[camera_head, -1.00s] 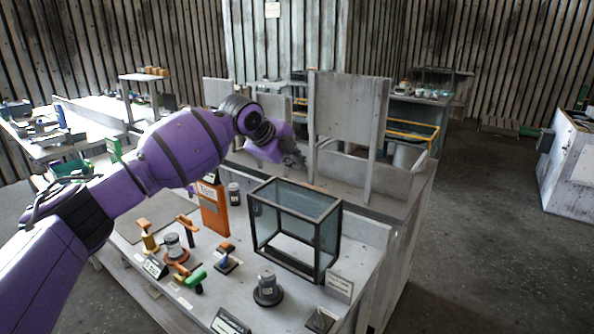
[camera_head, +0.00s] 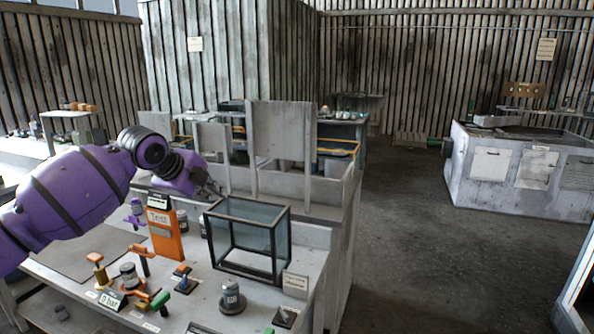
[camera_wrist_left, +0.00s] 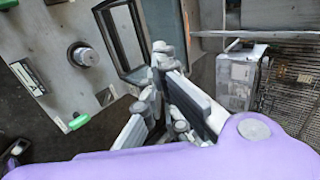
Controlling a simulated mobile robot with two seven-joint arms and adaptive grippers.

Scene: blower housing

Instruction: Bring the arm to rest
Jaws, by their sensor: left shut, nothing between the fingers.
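My left arm, purple, comes in from the left in the head view. Its gripper (camera_head: 209,189) is over the bench, behind the orange box and just left of the black-framed glass case (camera_head: 249,237). The gripper is shut and empty. In the left wrist view its grey fingers (camera_wrist_left: 155,79) stand in the middle, with the case (camera_wrist_left: 124,36) beyond them. My right gripper is in neither view.
The bench (camera_head: 205,300) holds an orange box (camera_head: 164,232), a grey round part on a dark base (camera_head: 231,299), and several small orange-handled and green-handled fittings. Upright grey panels (camera_head: 281,132) stand behind. Open floor (camera_head: 420,230) lies to the right, before a white cabinet (camera_head: 500,170).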

